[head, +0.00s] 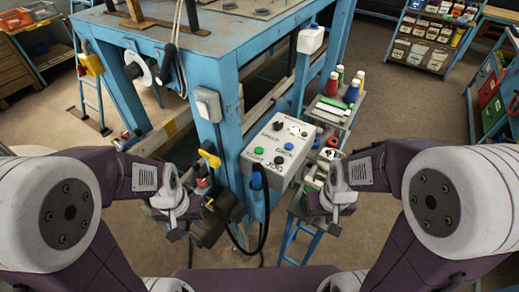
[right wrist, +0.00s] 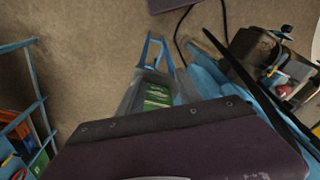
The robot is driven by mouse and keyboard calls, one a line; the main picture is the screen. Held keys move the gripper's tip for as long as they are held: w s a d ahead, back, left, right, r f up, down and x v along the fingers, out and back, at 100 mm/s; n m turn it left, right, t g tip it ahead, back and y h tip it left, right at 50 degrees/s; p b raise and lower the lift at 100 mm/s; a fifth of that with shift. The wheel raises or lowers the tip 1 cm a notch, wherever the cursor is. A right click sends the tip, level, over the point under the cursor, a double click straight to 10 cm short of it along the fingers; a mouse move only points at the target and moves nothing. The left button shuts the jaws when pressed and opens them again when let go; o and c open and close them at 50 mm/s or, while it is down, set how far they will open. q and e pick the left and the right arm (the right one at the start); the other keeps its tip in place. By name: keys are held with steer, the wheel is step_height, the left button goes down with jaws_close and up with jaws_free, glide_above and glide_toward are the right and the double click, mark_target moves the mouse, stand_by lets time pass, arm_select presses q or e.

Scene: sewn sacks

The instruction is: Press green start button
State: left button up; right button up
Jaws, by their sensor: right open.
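The green start button (head: 259,150) is a round cap at the left of the sloped front panel of a light grey control box (head: 264,167). A blue button, a black button and a black knob share the panel. My left gripper (head: 203,208) is left of and below the box, apart from the green button, beside dark machine parts; its jaws cannot be made out. My right gripper (head: 311,205) is right of and below the box, open, and apart from the button. In the right wrist view the button cannot be made out.
The box is fixed to a blue machine frame (head: 207,70). A yellow handle (head: 209,157) juts out left of it. A small stand (head: 335,115) with colored bottles and cones is at its right. A black cable (head: 265,225) hangs below. Open floor (head: 400,110) lies right.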

jaws_close()
stand_by(1.5)
